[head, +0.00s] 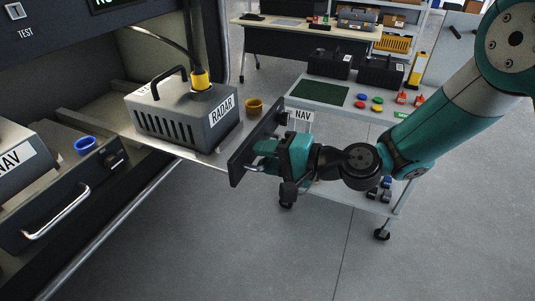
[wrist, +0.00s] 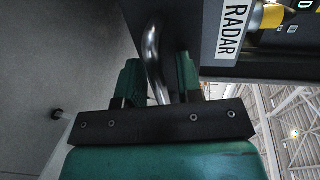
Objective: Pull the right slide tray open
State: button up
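The right slide tray (head: 190,149) sticks out of the rack, with a grey box marked RADAR (head: 185,112) on it. Its dark front panel (head: 241,165) stands upright at the outer end. My gripper (head: 258,158) is at that panel, its fingers around the tray's metal handle. In the wrist view the curved handle (wrist: 153,55) lies between the two green fingers of my gripper (wrist: 160,80), which look closed on it. The RADAR label also shows in the wrist view (wrist: 233,30). Part of the handle is hidden by the fingers in the head view.
The left tray's front panel (head: 68,195), with its own handle (head: 58,213), stands at the left by a box marked NAV (head: 20,155). A blue cup (head: 85,145) is near it. A cart (head: 345,108) stands beyond my gripper. Grey floor (head: 260,255) is open in front.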

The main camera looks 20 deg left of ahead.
jog(key=shift+w+d, duration=0.1)
jog(key=shift+w, duration=0.05)
jog(key=shift+d, duration=0.15)
jog(key=b+v, duration=0.3)
jog(key=v, duration=1.4)
jog(key=shift+s, duration=0.2)
jog(key=shift+r, duration=0.15)
jog(key=s+d+r+n+h+p, duration=0.1)
jog(key=s+d+r+n+h, duration=0.3)
jog(key=s, duration=0.4)
jog(key=s+d+r+n+g+h+p, duration=0.1)
jog(key=s+d+r+n+h+p, duration=0.1)
jog(key=s+d+r+n+h, duration=0.2)
jog(key=s+d+h, duration=0.2)
jog(key=s+h, duration=0.1)
jog(key=s, duration=0.1)
jog(key=shift+d+g, duration=0.3)
